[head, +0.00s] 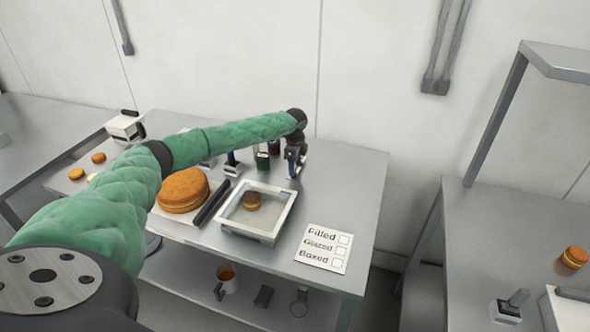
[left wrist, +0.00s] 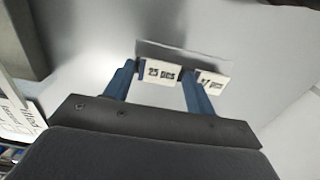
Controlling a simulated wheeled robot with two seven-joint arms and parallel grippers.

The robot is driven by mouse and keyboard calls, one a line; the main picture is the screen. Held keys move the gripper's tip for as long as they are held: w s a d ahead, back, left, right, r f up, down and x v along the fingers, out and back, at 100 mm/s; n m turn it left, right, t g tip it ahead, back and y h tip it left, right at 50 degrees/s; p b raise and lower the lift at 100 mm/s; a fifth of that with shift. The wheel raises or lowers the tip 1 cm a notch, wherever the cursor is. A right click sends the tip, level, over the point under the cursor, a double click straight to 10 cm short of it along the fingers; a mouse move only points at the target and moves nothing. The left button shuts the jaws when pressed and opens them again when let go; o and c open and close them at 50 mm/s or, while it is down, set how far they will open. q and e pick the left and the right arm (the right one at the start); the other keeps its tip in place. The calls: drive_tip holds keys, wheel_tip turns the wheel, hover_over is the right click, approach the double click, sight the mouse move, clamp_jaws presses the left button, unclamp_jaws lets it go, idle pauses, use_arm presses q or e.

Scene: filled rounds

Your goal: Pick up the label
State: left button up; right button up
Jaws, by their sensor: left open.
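My left gripper (head: 295,165) is over the back of the middle table in the head view, with its jaws pointing down. In the left wrist view its two blue fingers (left wrist: 158,74) are open. A white label reading "25 pcs" (left wrist: 160,74) shows between the fingertips, nearer the left finger. A second white label (left wrist: 213,82), its text partly covered, is beside the right finger. Both are at a thin grey metal strip (left wrist: 180,54). I cannot tell whether the fingers touch a label. In the head view the gripper hides most of this spot. My right gripper is not in view.
A large round cake (head: 183,190) is at left. Small bottles (head: 262,160) stand close left of the gripper.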

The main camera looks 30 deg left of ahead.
use_arm(q)
drive_tip(key=shift+d, duration=0.2)
drive_tip(key=c, duration=0.4)
drive_tip(key=shift+c, duration=0.2)
